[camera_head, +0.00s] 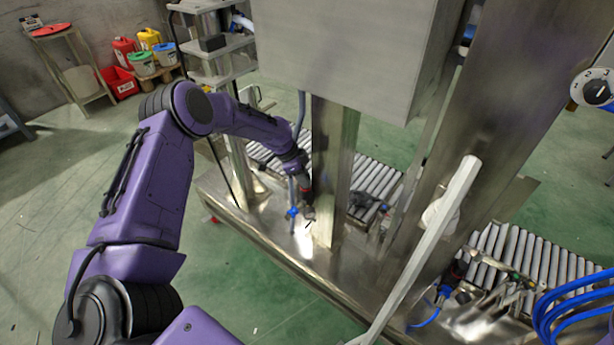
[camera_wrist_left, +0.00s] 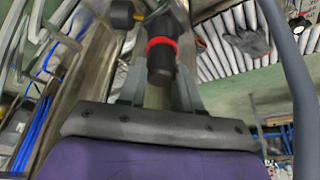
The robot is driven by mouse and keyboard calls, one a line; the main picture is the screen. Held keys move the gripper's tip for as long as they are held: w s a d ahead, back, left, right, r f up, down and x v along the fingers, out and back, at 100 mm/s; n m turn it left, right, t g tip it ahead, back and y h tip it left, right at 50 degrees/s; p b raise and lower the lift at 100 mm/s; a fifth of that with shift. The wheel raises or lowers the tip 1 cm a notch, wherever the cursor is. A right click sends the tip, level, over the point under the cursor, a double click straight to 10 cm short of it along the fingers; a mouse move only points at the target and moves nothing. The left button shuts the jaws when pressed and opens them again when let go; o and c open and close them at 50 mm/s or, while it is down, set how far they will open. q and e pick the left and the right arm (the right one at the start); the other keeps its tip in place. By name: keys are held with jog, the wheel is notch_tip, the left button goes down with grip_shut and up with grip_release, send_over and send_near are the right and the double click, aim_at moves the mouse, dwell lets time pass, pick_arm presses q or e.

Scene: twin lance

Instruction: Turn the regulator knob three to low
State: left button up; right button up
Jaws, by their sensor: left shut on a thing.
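A black regulator knob with a red ring (camera_wrist_left: 161,58) stands between the two grey fingers of my left gripper (camera_wrist_left: 158,88) in the left wrist view. The fingers are shut on the knob from both sides. The knob itself is mostly hidden there by the wrist. No number or setting mark on the knob is readable. My right gripper is not in view.
A metal column (camera_head: 334,170) stands close to the right of my left gripper. A large grey box (camera_head: 345,50) hangs above. Roller conveyors (camera_head: 374,178) lie behind. Another regulator (camera_head: 459,267) with blue hoses (camera_head: 570,310) is at the right. A pale slanted bar (camera_head: 425,255) crosses in front.

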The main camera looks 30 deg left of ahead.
pick_arm(q)
jog(key=n+p, duration=0.1)
jog(key=n, duration=0.1)
jog(key=n+t+y+p, duration=0.1)
jog(key=n, duration=0.1)
jog(key=n+p, duration=0.1)
jog(key=n, duration=0.1)
jog(key=shift+s+d+y, duration=0.2)
jog(key=shift+d+y, duration=0.05)
jog(key=shift+y, duration=0.15)
jog(key=n+y+p, duration=0.1)
jog(key=n, duration=0.2)
jog(key=shift+t+p, duration=0.3)
jog(key=shift+p, duration=0.1)
jog(key=shift+d+f+n+y+p, duration=0.1)
jog(key=shift+n+y+p, duration=0.45)
jog(key=shift+n, duration=0.65)
jog(key=o, duration=1)
jog(key=shift+o, duration=0.2)
